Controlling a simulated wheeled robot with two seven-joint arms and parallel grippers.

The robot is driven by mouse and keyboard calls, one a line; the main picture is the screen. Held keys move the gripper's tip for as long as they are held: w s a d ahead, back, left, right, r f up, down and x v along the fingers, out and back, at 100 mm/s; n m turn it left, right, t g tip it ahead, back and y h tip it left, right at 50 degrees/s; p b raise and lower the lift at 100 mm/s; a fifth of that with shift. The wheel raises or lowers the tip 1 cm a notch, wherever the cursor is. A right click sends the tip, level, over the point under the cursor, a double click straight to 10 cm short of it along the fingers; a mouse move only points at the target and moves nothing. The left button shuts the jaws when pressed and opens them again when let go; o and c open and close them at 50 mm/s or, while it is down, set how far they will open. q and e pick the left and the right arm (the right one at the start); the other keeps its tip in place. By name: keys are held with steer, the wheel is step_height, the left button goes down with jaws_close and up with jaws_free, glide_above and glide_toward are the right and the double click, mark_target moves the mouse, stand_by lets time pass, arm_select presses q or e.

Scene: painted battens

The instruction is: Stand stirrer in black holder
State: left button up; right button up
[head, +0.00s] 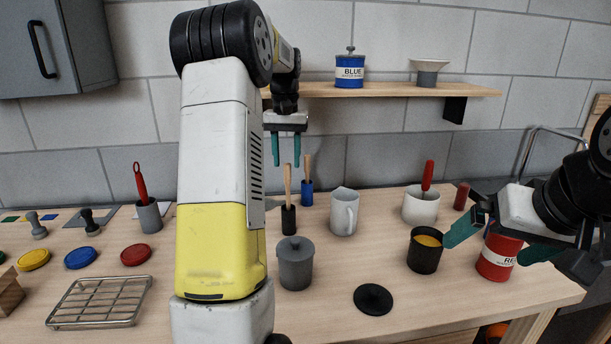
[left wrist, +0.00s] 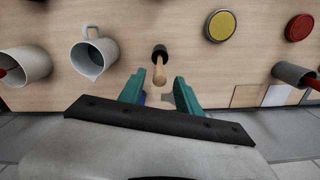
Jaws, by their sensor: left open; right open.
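A small black holder (head: 289,219) stands upright on the bench, with a wooden-handled stick (head: 288,180), apparently a stirrer, standing in it. In the left wrist view the black holder (left wrist: 159,50) and stick (left wrist: 158,76) show between and just beyond the fingertips. My left gripper (head: 286,164) is open and empty above the holder, its fingertips near the stick's top; I see no contact. A second wooden-handled stick (head: 308,167) stands in a blue holder (head: 307,193) just behind. My right gripper (head: 500,245) is open, its fingers either side of a red can (head: 496,258) in the picture.
A grey lidded pot (head: 295,264), white jug (head: 344,213) and black cup of yellow paint (head: 425,252) stand nearby. A white pot (head: 420,205) and grey cup (head: 148,217) hold red-handled tools. A black lid (head: 373,299) and wire rack (head: 99,302) lie at the front.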

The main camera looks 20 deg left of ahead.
arm_select(q)
step_height(320, 180, up, 3)
steer(key=shift+r, duration=0.2)
steer(key=s+d+r+m+t+h, duration=0.1)
steer(key=s+d+r+t, duration=0.1)
steer(key=s+d, duration=0.35)
steer(key=s+d+r+m+t, duration=0.1)
steer(key=s+d+r, duration=0.2)
steer(key=s, duration=0.6)
steer(key=s+d+f+t, duration=0.1)
steer(key=s+d+f, duration=0.1)
steer(key=s, duration=0.2)
steer(key=s+d+f+t, duration=0.1)
steer(key=s+d+f, duration=0.1)
steer(key=s, duration=0.3)
steer(key=s+d+f+t+h, duration=0.1)
steer(key=s+d+f, duration=0.1)
steer(key=s, duration=0.3)
steer(key=shift+d+f+m, duration=0.15)
steer(key=shift+d+m, duration=0.25)
steer(key=shift+d, duration=0.05)
